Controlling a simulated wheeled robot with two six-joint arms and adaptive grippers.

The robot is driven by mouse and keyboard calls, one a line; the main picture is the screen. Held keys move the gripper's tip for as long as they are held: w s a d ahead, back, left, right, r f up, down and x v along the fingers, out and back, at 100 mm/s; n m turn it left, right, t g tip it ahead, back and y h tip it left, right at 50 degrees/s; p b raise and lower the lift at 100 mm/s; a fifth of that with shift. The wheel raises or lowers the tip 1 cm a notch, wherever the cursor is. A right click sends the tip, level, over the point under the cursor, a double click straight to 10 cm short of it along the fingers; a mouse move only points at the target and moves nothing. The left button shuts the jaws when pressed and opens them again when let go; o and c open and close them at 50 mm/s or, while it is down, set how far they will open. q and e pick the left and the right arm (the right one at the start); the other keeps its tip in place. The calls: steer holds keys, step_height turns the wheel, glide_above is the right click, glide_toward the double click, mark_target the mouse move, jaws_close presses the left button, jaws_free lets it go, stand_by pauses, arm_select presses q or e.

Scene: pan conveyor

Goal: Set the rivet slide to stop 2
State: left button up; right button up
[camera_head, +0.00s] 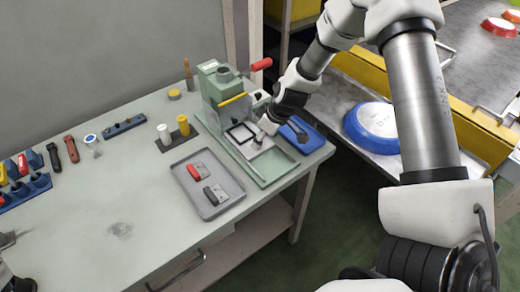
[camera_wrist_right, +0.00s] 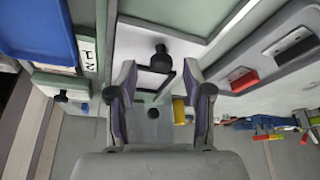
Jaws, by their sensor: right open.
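The rivet slide is a pale plate (camera_wrist_right: 135,45) with a black knob (camera_wrist_right: 160,58), at the front of a green press (camera_head: 214,82) on the bench. My right gripper (camera_head: 262,130) is open over the plate in the head view. In the right wrist view its two fingers (camera_wrist_right: 160,88) stand apart, with the knob between and beyond them. I cannot tell whether they touch it. A label strip (camera_wrist_right: 88,55) with the marks 1 and 2 lies left of the plate. Which stop the slide is at cannot be told.
A blue tray (camera_head: 303,137) lies right of the press. A grey tray (camera_head: 210,205) with a red and a black handled piece is in front. White (camera_head: 164,134) and yellow (camera_head: 184,125) cylinders stand left. The bench's front left is mostly clear.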

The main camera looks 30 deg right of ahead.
mark_target(247, 139)
steer(key=shift+w+a+f+b, duration=0.2)
steer(key=shift+f+b, duration=0.1)
steer(key=shift+f, duration=0.3)
arm_select(q)
steer(key=shift+f, duration=0.8)
arm_select(e)
steer(key=shift+r, duration=0.1)
steer(key=shift+c, duration=0.4)
jaws_close()
steer(key=w+b, duration=0.3)
steer(key=shift+w+a+f, duration=0.15)
steer(key=shift+w+f, duration=0.1)
steer(key=shift+w, duration=0.15)
steer(key=shift+w+r, duration=0.15)
steer(key=shift+w, duration=0.15)
arm_select(q)
step_height(247, 139, down, 3)
steer(key=shift+f, duration=0.15)
arm_select(e)
steer(key=shift+r, duration=0.1)
steer(key=shift+s, duration=0.1)
